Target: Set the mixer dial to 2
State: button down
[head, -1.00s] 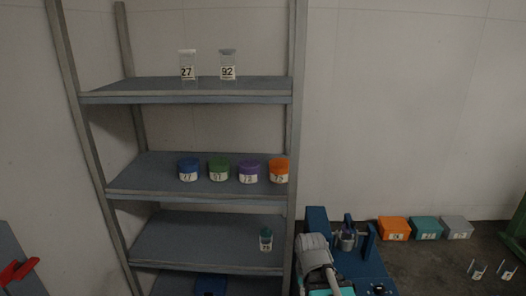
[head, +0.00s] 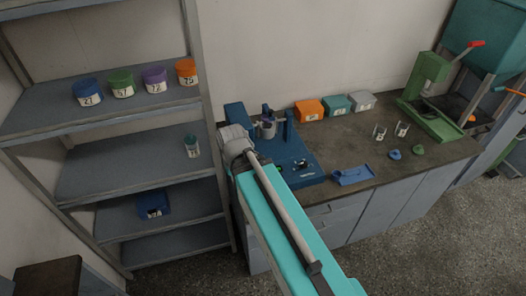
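The blue mixer (head: 296,150) stands on the left end of the worktop, with a grey cup (head: 268,129) between its uprights. Small dark and pale details, probably the dial and its markings (head: 302,163), show on the front part of its base. The dial's setting is too small to read. My turquoise and grey arm reaches up to the mixer's left side and covers part of it. My gripper is not clearly visible; it is hidden behind the arm or too small to make out.
Orange (head: 309,110), teal (head: 336,105) and grey (head: 362,101) boxes stand along the wall. A blue tray (head: 353,175) lies at the worktop's front edge. A green press (head: 430,95) stands at right. A shelf rack (head: 140,177) with numbered jars stands close left of my arm.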

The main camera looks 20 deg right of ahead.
aim_at(304, 163)
jog(key=z, duration=0.6)
jog(key=k, duration=0.5)
jog(key=z, duration=0.2)
